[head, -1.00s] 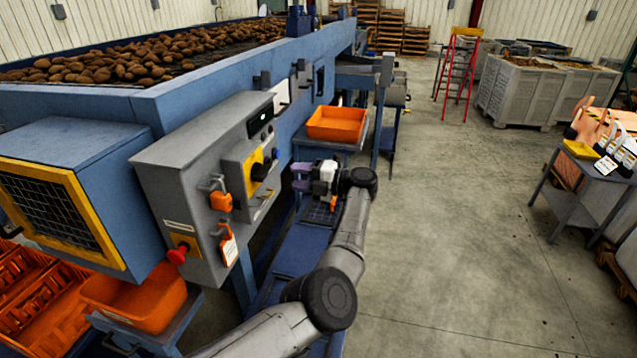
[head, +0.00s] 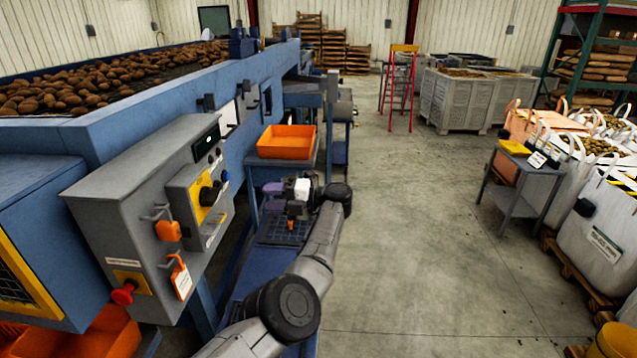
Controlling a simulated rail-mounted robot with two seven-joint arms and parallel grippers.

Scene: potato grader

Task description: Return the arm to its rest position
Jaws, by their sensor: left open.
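My left arm (head: 305,265) reaches forward from the bottom of the head view, along the right side of the blue grader. My right gripper is not in view.
The grey control box (head: 150,225) with a red button, an orange lock and a tag stands left of my arm. Potatoes (head: 100,80) lie on the grader. The floor (head: 420,240) to the right is open, up to a small table (head: 520,185) and white bags.

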